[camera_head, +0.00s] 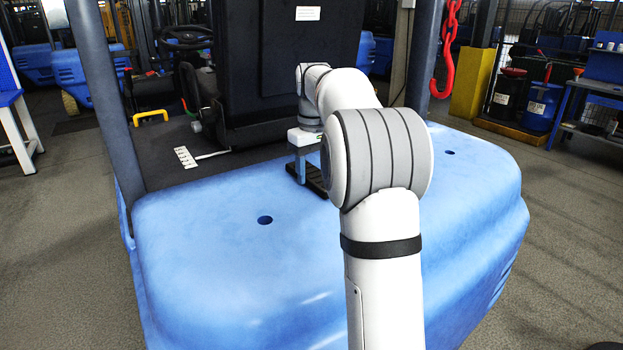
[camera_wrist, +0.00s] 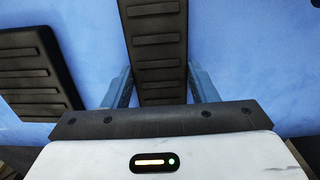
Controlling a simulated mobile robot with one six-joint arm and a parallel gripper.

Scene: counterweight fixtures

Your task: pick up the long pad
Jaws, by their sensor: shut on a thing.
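The long pad (camera_wrist: 158,45) is a black, ribbed strip in the wrist view, running from the top edge down between the jaws. My gripper (camera_wrist: 160,78) has its two blue-grey fingers against the pad's two sides and is shut on it. The pad's near end is hidden by the gripper body. In the head view, my gripper (camera_head: 299,168) points down at the blue counterweight, with a dark ribbed piece (camera_head: 317,182) beside the fingers, mostly hidden by my arm. I cannot tell whether the pad is clear of the surface.
A second black ribbed pad (camera_wrist: 38,75) lies to the left in the wrist view, apart from the fingers. The blue counterweight (camera_head: 230,270) has a broad free top with small holes. A dark seat-back panel (camera_head: 285,60) stands behind, and a red hook (camera_head: 441,70) hangs to the right.

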